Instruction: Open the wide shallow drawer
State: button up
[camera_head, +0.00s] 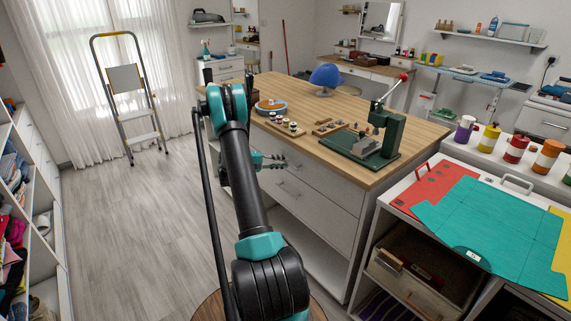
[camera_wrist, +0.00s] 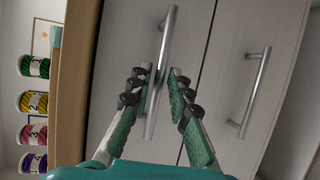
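The wide shallow drawer (camera_head: 318,178) is the top drawer, directly under the wooden top of the island. It looks shut, its pale front flush with the cabinet. Its front also shows in the wrist view (camera_wrist: 195,30), with a vertical-looking metal bar handle (camera_wrist: 167,50). My gripper (camera_wrist: 158,74) is open, with a finger on each side of this handle in the picture. A gap shows between the fingers; I cannot tell whether either touches the bar. In the head view my gripper (camera_head: 272,161) is close to the drawer front, partly hidden by my arm.
A lower, deeper drawer has its own bar handle (camera_wrist: 256,92). The island's wooden top (camera_head: 345,100) bears a green lever press (camera_head: 380,140) and small parts. A white shelf unit with coloured folders (camera_head: 490,220) stands at the right. The floor (camera_head: 130,220) at left is clear.

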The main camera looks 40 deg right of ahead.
jog(key=shift+x, duration=0.9)
grip_shut()
